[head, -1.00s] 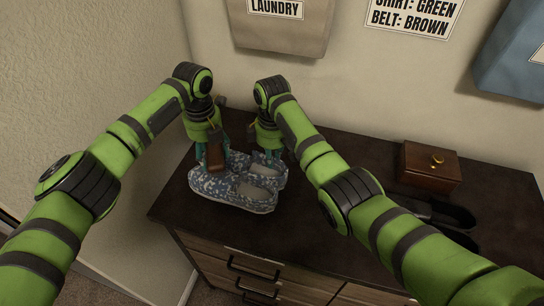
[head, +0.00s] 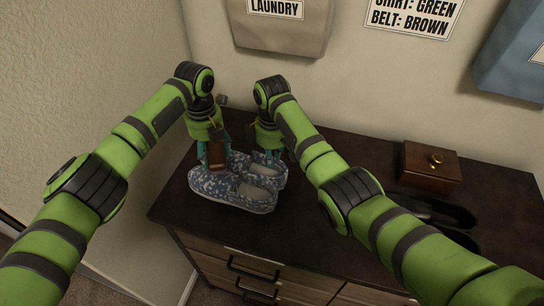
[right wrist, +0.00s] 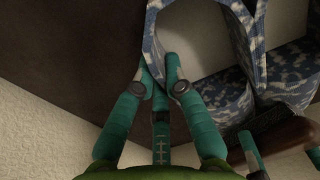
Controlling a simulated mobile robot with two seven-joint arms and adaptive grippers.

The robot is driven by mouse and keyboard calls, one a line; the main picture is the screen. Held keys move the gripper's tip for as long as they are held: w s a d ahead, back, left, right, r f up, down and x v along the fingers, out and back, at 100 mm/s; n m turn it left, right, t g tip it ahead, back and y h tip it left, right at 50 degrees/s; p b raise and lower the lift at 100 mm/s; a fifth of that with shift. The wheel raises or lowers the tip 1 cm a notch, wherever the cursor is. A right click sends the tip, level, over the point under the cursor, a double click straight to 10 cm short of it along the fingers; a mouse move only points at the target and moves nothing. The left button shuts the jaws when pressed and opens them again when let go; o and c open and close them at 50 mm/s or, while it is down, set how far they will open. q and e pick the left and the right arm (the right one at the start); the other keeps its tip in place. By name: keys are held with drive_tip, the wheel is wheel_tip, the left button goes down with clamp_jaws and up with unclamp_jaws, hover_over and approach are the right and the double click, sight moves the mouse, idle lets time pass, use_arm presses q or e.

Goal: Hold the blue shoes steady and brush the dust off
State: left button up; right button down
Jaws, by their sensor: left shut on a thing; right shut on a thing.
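The blue-and-white patterned shoes sit side by side on the dark dresser top, a near shoe (head: 232,190) and a far shoe (head: 265,170). My right gripper (head: 271,157) is shut on the rim of the far shoe; the right wrist view shows its fingers (right wrist: 160,75) at the edge of that shoe's opening (right wrist: 200,12). My left gripper (head: 213,158) is shut on a brown wooden brush (head: 220,152) above the toe end of the shoes. The brush also shows in the right wrist view (right wrist: 285,138), its dark bristles close to a shoe; contact is unclear.
A brown wooden box (head: 431,168) with a gold knob and a pair of black shoes (head: 440,212) stand at the right of the dresser top (head: 320,245). Hanging bags (head: 282,30) and a sign (head: 415,15) are on the wall behind. The dresser's left edge is near the shoes.

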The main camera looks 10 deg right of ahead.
use_arm(q)
drive_tip(key=shift+s+a+f, duration=0.3)
drive_tip(key=shift+s, duration=0.25)
drive_tip(key=shift+c, duration=0.8)
drive_tip(key=shift+s+a, duration=0.15)
drive_tip(key=shift+s, duration=0.05)
drive_tip(key=shift+s+a+r, duration=0.1)
drive_tip(key=shift+s+a, duration=0.3)
drive_tip(key=shift+s, duration=0.3)
drive_tip(key=shift+s+a+r, duration=0.1)
drive_tip(key=shift+s+a, duration=0.25)
drive_tip(key=shift+s, duration=0.3)
drive_tip(key=shift+w+d+r, duration=0.1)
drive_tip(key=shift+w+d, duration=0.4)
drive_tip(key=shift+w, duration=0.35)
drive_tip(key=shift+w+d, duration=0.5)
drive_tip(key=shift+w, duration=0.35)
